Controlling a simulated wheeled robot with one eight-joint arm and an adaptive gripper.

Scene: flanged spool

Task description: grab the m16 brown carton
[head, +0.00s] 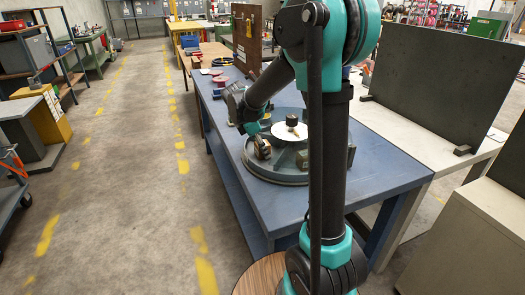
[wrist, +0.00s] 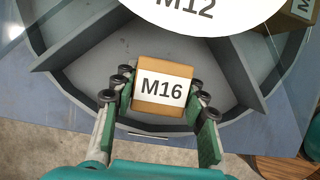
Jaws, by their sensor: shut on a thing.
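The brown M16 carton (wrist: 162,87) shows in the wrist view with a white label on its top. It sits in or just above a compartment of the round grey divided tray (wrist: 90,43). My gripper (wrist: 161,88) has its fingers on the carton's left and right sides and is shut on it. I cannot tell whether the carton is lifted off the tray floor.
Another brown carton (wrist: 296,18) is at the upper right in the wrist view. The blue table (head: 375,181) carries other items farther back. A dark panel (head: 440,80) stands to the right. The floor aisle at left is clear.

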